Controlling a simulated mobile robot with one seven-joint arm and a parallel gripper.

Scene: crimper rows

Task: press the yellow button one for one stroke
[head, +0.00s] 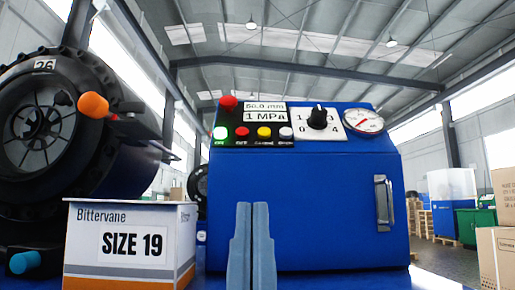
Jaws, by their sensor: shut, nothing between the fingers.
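The yellow button (264,132) is a round button in a row on the black control panel (256,144) of a blue machine (310,200). A red button (242,131) is just left of it and a pale button (286,132) just right. My gripper (252,206) points up at the bottom middle of the head view, in front of the machine's blue face. Its two grey fingers are together with nothing between them. The fingertips appear well below the yellow button in the picture, apart from it. The button is fully visible.
A white button (219,133) ends the row at left; a red knob (228,102) sits above. A "SIZE 19" box (128,245) stands left of my gripper. Black wheel machinery fills the far left.

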